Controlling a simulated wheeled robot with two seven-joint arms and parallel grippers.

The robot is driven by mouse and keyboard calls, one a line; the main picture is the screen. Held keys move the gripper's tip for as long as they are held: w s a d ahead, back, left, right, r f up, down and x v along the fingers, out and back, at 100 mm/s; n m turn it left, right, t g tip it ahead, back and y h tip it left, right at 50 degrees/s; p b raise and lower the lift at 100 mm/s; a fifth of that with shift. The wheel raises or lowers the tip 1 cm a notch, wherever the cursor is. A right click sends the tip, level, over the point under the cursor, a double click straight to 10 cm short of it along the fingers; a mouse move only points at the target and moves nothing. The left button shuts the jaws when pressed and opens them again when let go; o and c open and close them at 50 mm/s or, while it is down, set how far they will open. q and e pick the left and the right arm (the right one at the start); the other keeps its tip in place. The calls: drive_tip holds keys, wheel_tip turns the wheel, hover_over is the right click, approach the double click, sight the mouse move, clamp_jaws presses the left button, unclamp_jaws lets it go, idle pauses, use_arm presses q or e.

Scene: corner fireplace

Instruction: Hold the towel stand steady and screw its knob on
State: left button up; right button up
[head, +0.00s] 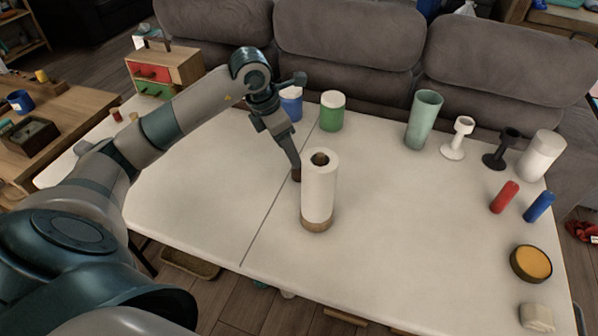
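The towel stand (318,195) stands upright near the middle of the white table, a white roll on a round wooden base. Its top shows a dark round opening with a brass-coloured rim. I cannot tell whether a knob sits there. My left gripper (296,174) points down just behind and left of the roll, its fingers seen edge-on. I cannot tell if it touches the stand or how far its fingers are apart. My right gripper is out of view. I cannot identify a loose knob with certainty.
A blue jar (291,104) and green jar (332,112) stand at the back. A green tumbler (423,120), white goblet (458,140), black goblet (501,149), white cylinder (541,155), red (504,197) and blue (539,207) cylinders, yellow-topped disc (531,263) and beige block (537,318) are right.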

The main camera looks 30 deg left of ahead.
sight(298, 171)
use_arm(q)
drive_tip(key=x, duration=0.3)
drive_tip(key=shift+d+f, duration=0.1)
drive_tip(key=shift+f, duration=0.1)
drive_tip(key=shift+w+f, duration=0.1)
drive_tip(key=shift+f, duration=0.1)
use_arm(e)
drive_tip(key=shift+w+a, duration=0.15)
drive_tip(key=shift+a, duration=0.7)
use_arm(q)
drive_tip(key=shift+f, duration=0.1)
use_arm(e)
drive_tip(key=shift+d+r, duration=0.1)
use_arm(q)
drive_tip(key=shift+w+f+p, duration=0.15)
drive_tip(key=shift+f+p, duration=0.15)
drive_tip(key=shift+p, duration=0.05)
drive_tip(key=p+x, duration=0.1)
drive_tip(key=x, duration=0.2)
drive_tip(key=shift+w, duration=0.15)
drive_tip(key=shift+w+f, duration=0.15)
drive_tip(key=shift+f, duration=0.5)
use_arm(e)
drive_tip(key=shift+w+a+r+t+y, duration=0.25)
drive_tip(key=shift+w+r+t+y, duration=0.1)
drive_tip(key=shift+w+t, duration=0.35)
